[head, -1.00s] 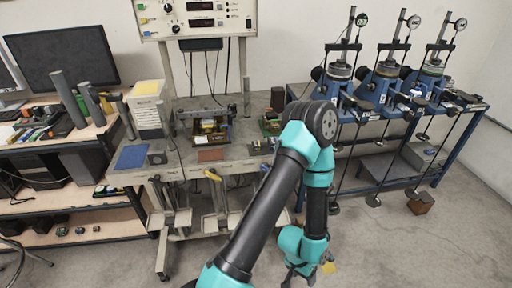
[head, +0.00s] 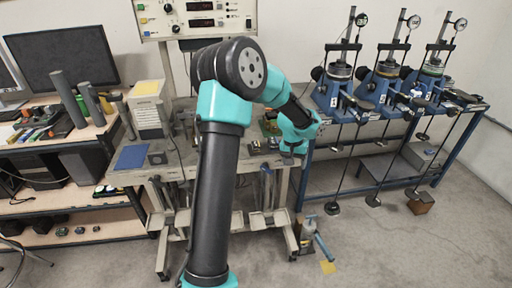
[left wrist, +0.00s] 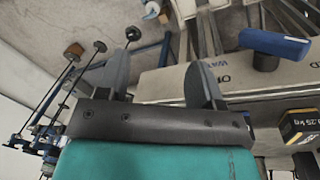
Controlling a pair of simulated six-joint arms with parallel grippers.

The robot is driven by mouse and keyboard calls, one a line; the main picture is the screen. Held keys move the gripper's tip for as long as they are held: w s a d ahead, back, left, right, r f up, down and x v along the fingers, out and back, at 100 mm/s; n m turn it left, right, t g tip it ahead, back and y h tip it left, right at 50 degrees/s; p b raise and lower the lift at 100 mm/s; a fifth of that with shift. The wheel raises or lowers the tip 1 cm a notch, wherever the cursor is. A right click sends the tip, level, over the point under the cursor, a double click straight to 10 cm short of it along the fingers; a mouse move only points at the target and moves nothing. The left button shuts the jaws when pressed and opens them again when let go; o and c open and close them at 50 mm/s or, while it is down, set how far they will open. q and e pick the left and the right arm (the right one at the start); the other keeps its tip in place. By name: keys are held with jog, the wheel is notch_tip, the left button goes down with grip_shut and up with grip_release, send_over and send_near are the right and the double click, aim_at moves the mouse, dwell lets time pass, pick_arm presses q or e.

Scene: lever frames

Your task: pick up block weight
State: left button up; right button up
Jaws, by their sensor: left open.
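A brown block (head: 420,203) hangs at the foot of a rod on the rightmost lever frame; it also shows in the left wrist view (left wrist: 74,50), far from the fingers. A dark block marked 0.25 kg (left wrist: 303,127) lies at the right edge of the left wrist view. I cannot tell which is the block weight. My left gripper (head: 291,160) is by the bench's right end, small and partly hidden by its wrist in the head view. In the left wrist view its two fingers (left wrist: 163,80) are apart with nothing held between them. My right gripper is out of view.
Blue lever frames (head: 385,90) with hanging rods and disc weights stand at the right. A grey bench (head: 225,153) with apparatus is behind my arm. A blue-handled object (head: 323,247) and a yellow patch (head: 328,267) are on the floor. The floor at front right is clear.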

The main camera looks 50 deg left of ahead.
pick_arm(q)
jog(key=s+a+r+n+y, duration=0.1)
jog(key=s+a+r+n, duration=0.15)
jog(key=a+r, duration=0.6)
notch_tip(320, 180, up, 11)
jog(key=n+g, duration=0.1)
jog(key=n, duration=0.4)
send_over(256, 143)
jog(key=shift+s+d+m, duration=0.15)
jog(key=shift+m, duration=0.1)
jog(key=shift+f, duration=0.1)
notch_tip(256, 143, down, 12)
jog(key=shift+f, duration=0.1)
jog(key=shift+f, duration=2.6)
